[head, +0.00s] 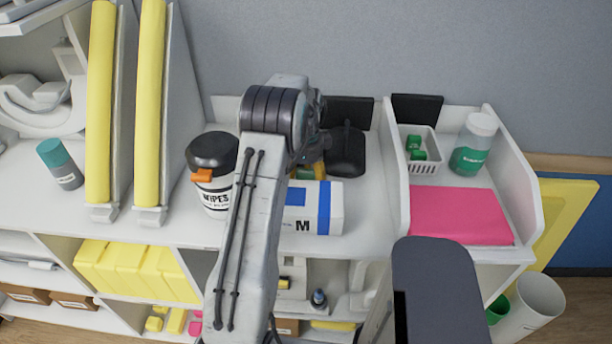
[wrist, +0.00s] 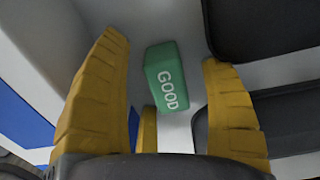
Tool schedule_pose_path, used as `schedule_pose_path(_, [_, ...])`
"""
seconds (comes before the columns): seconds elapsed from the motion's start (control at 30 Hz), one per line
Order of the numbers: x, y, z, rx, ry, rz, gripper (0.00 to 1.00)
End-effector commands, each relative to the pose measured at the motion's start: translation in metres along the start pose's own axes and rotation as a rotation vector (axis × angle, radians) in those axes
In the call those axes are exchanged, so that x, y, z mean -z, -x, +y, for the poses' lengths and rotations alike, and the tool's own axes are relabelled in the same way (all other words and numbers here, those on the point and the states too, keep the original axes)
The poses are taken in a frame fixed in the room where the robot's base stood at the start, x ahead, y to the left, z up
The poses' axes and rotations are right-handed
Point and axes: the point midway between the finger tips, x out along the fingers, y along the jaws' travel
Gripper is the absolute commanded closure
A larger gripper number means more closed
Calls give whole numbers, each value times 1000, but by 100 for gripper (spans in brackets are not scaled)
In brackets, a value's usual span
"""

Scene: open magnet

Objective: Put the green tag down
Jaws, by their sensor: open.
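The green tag (wrist: 166,78), a small block marked "GOOD", shows in the wrist view against a white surface. It lies between the two yellow fingers of my gripper (wrist: 161,50), with a visible gap on each side. My gripper is open. In the head view my gripper (head: 304,172) is mostly hidden behind my arm, over the white counter beside the black stand. A bit of green (head: 319,171) shows at the fingers there.
A wipes tub (head: 212,190) and a white-and-blue box marked M (head: 322,222) stand close to my gripper. A black stand (head: 345,152) is just right of it. A white basket (head: 433,166) holds green blocks, with a bottle (head: 474,143) and pink sheet (head: 460,217) nearby.

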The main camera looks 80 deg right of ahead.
Motion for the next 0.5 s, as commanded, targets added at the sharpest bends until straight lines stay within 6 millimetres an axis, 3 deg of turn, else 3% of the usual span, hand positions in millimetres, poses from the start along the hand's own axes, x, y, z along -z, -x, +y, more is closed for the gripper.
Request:
schedule_pose_path(0.27, [0,-2,0,0,0,0,26])
schedule_pose_path(0.5, [0,-2,0,0,0,0,47])
